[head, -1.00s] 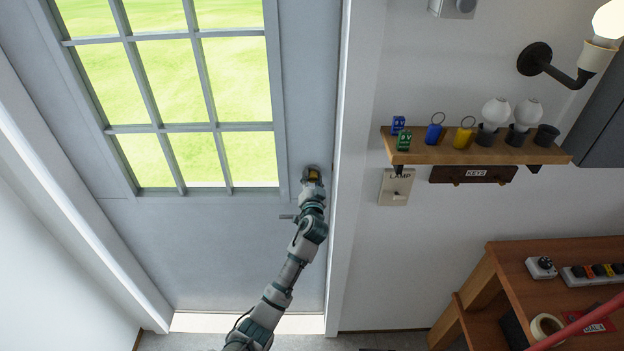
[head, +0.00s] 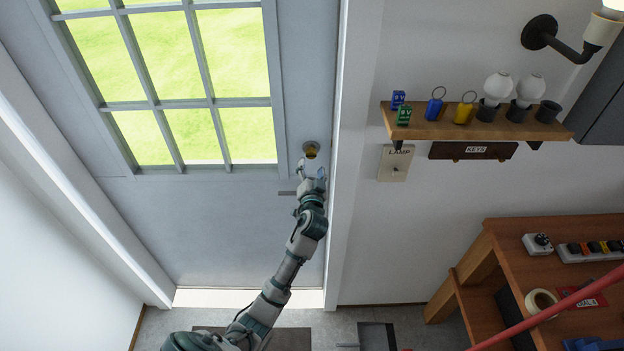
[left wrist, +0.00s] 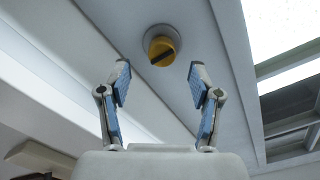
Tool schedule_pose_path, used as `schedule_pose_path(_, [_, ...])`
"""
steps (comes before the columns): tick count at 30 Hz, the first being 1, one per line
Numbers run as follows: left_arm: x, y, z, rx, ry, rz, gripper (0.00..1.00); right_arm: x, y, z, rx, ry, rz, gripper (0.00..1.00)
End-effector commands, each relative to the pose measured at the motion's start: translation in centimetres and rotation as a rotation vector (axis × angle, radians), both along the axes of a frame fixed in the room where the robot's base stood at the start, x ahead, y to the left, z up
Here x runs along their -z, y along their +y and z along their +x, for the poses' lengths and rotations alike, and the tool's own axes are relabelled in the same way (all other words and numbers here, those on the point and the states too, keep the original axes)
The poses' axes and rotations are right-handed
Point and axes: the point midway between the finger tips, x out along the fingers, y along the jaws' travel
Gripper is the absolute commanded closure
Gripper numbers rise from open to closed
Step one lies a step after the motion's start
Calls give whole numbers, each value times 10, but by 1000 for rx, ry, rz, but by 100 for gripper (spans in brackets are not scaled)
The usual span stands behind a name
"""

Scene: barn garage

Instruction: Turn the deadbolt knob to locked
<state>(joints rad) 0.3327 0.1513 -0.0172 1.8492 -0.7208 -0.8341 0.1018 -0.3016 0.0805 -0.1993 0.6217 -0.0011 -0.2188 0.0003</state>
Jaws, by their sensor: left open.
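The deadbolt knob (head: 311,150) is a round yellow knob on a grey rose, near the right edge of the grey door (head: 230,235). In the left wrist view the knob (left wrist: 161,48) carries a dark bar that lies aslant. My left gripper (head: 312,172) is just below the knob in the head view, apart from it. In the left wrist view the open fingers (left wrist: 160,74) stand wide apart with nothing between them, and the knob shows beyond their tips. My right gripper does not show.
A lever handle (head: 287,193) sits on the door beside my left gripper. The door frame (head: 342,150) rises close on the right. A shelf (head: 455,130), a lamp switch (head: 396,165) and a workbench (head: 505,240) are further right.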

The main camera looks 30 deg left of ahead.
Motion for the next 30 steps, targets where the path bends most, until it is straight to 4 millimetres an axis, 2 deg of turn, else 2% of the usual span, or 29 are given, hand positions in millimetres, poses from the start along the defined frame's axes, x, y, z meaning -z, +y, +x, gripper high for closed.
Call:
schedule_pose_path(4, [2,-17,-26,1,2,-3,36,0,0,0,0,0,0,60])
schedule_pose_path(10, [2,-28,-44,0,3,-2,36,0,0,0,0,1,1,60])
schedule_pose_path(27, [2,-30,-46,1,4,-1,36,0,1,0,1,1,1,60])
schedule_pose_path(30, [17,-33,-43,15,31,-5,36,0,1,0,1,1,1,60])
